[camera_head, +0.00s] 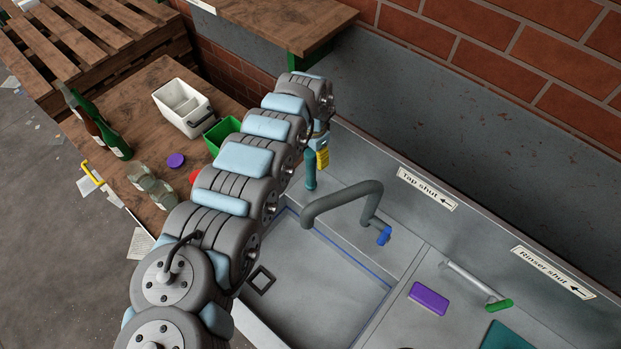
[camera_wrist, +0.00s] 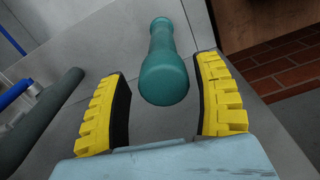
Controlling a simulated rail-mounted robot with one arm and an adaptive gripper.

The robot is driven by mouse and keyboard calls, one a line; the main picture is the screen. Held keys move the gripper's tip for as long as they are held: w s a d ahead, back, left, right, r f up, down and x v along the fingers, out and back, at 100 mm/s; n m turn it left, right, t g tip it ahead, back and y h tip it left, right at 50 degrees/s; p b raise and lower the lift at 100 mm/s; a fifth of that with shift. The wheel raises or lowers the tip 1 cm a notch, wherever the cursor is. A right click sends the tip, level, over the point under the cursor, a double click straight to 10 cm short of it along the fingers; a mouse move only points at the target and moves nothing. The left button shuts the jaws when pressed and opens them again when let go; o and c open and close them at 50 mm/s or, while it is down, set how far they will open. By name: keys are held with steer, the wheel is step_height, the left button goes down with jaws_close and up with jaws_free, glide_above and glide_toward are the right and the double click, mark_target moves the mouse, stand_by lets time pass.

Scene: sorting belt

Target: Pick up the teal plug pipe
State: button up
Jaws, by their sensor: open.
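The fingers are open, with a gap to the pipe on both sides. In the head view the teal pipe (camera_head: 311,170) is upright at the back left corner of the sink, below my gripper (camera_head: 322,155). Only one yellow finger pad shows clearly there.
A grey tap (camera_head: 345,197) with a blue handle (camera_head: 384,236) arches over the sink (camera_head: 318,275), right of the pipe. A purple block (camera_head: 429,298) and a green-tipped rinser lever (camera_head: 499,305) are further right. A wooden table (camera_head: 150,85) holds bottles, a white caddy (camera_head: 184,107) and a green bin.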

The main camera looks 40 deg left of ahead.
mark_target(311, 171)
steer(key=shift+s+a+f, duration=0.1)
steer(key=shift+f, duration=0.7)
steer(key=shift+s+a+f, duration=0.1)
steer(key=shift+f, duration=1.7)
jaws_close()
